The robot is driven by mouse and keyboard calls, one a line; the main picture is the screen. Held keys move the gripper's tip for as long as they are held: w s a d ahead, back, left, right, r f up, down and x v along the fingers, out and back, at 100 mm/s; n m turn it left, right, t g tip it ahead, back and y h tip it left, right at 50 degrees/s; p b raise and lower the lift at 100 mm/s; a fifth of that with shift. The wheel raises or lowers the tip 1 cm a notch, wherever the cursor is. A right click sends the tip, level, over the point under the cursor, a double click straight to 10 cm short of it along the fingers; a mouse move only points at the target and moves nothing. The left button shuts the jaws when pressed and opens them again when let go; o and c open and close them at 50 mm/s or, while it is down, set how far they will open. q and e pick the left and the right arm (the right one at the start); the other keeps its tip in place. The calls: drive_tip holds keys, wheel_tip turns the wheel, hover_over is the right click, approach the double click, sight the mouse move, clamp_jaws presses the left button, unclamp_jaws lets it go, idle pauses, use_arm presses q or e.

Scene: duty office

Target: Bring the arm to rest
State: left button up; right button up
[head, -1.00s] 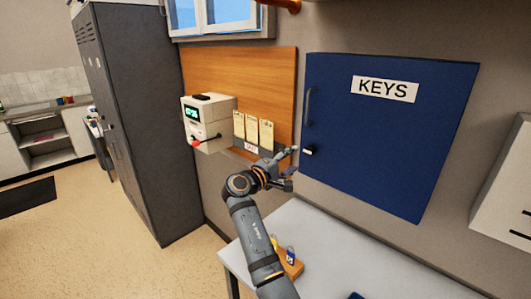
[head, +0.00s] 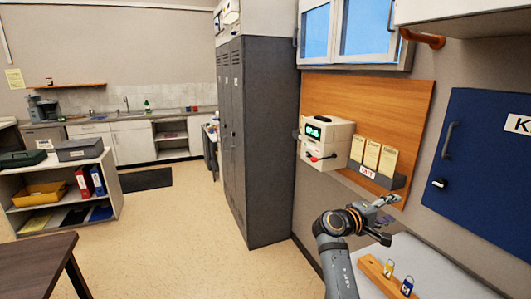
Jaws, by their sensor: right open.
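My right arm reaches up from the bottom of the head view. Its gripper (head: 384,219) is open, with no object seen between its fingers. It is in front of the wall, just below the card rack (head: 372,174) and left of the blue key cabinet (head: 477,165). I cannot tell whether it touches the rack. The pale table (head: 437,259) lies below and to the right of it. My left gripper is not in view.
A time clock (head: 325,142) hangs on the wooden board (head: 393,97). A wooden block (head: 374,271) with key tags stands on the table. A tall grey locker (head: 262,150) stands left. Open floor (head: 190,230) lies between it and the shelf unit (head: 107,196).

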drive_tip(key=s+f+m+y, duration=0.1)
drive_tip(key=s+f+y, duration=0.1)
drive_tip(key=s+f, duration=0.3)
drive_tip(key=s+f+m+g+y, duration=0.1)
drive_tip(key=s+f+y, duration=0.2)
drive_tip(key=f, duration=0.7)
drive_tip(key=s+d+f+y, duration=0.1)
drive_tip(key=s+f+y, duration=0.1)
drive_tip(key=s+f, duration=0.5)
drive_tip(key=shift+s+f+m+y, duration=0.15)
drive_tip(key=shift+f+m+y, duration=0.2)
drive_tip(key=shift+f, duration=0.3)
drive_tip(key=s+a+f+g+y, duration=0.1)
drive_tip(key=s+a+f+y, duration=0.3)
drive_tip(key=s, duration=0.5)
drive_tip(key=s+a+f+g+y, duration=0.1)
drive_tip(key=s+a+y, duration=0.2)
drive_tip(key=s+a, duration=0.45)
drive_tip(key=s+d+f+m+g, duration=0.1)
drive_tip(key=s+d+f, duration=0.1)
drive_tip(key=f, duration=1.2)
drive_tip(key=s+d+f+g, duration=0.1)
drive_tip(key=s+f, duration=0.2)
drive_tip(key=f, duration=1.2)
drive_tip(key=s+d+f, duration=0.1)
drive_tip(key=s+f, duration=1.3)
drive_tip(key=s, duration=0.3)
drive_tip(key=shift+g, duration=0.3)
drive_tip(key=shift+y, duration=0.25)
